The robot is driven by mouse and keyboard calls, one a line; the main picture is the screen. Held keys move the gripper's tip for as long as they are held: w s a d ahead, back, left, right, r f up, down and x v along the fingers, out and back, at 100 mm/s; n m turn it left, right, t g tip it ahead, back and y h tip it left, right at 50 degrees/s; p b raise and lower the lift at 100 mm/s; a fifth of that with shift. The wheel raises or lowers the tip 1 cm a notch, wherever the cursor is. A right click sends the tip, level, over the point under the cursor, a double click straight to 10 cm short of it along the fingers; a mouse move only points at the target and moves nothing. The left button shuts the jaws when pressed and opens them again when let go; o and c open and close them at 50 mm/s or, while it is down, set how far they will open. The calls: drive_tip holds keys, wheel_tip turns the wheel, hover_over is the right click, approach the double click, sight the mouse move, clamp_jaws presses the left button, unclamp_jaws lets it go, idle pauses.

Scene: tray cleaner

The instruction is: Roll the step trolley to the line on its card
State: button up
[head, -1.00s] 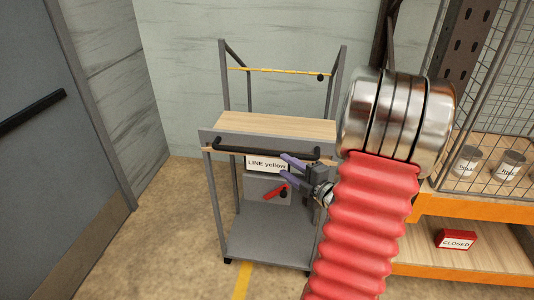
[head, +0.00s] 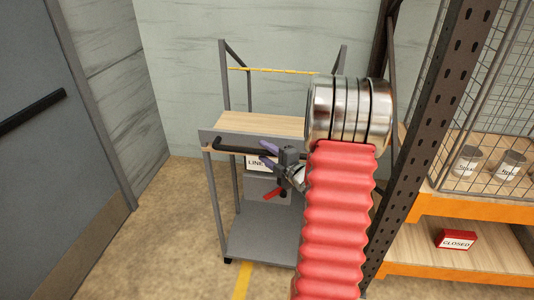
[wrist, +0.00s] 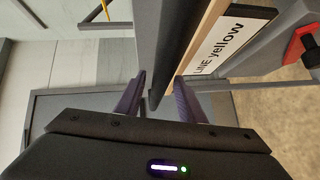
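The grey step trolley (head: 262,124) has a wooden top and stands by the back wall. Its dark push handle (head: 232,149) runs across the front. A white card reading "LINE yellow" (wrist: 230,42) hangs below; in the head view my gripper partly covers it. My gripper (head: 264,153) is open at the handle's right half. In the wrist view its purple fingers (wrist: 155,92) stand apart with the dark handle bar (wrist: 182,50) reaching between them; contact cannot be told. A yellow line (head: 242,281) shows on the floor at the trolley's front.
A red lever (head: 272,193) sits under the card. A yellow bar (head: 270,71) spans the trolley's rear posts. A grey door (head: 55,130) is left. Floor between door and trolley is clear.

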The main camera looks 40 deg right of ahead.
drive_tip(key=shift+c, duration=0.5)
clamp_jaws()
drive_tip(key=shift+d, duration=0.15)
drive_tip(key=shift+f, duration=0.1)
